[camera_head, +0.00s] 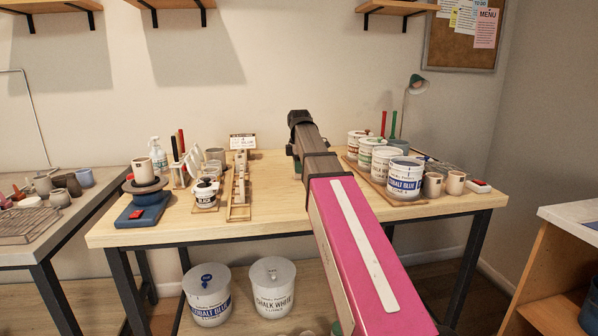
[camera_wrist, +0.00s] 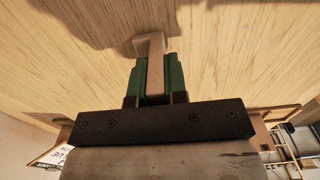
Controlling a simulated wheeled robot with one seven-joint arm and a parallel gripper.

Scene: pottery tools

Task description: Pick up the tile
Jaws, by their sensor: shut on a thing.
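My gripper (camera_wrist: 155,84) has green fingers. They are shut on a small beige tile (camera_wrist: 154,47), which stands out past the fingertips in the wrist view. The tile is over the wooden tabletop (camera_wrist: 235,50); whether it touches the wood I cannot tell. In the camera_head view my arm reaches across the table and hides the tile and most of the gripper, with only a bit of green finger (camera_head: 298,177) showing.
A narrow wooden rack (camera_head: 238,211) with small pieces stands left of my arm, near a sign (camera_head: 243,141). A tray (camera_head: 376,186) of glaze buckets, including cobalt blue (camera_head: 404,181), is close on the right. Tabletop between rack and arm (camera_head: 276,200) is clear.

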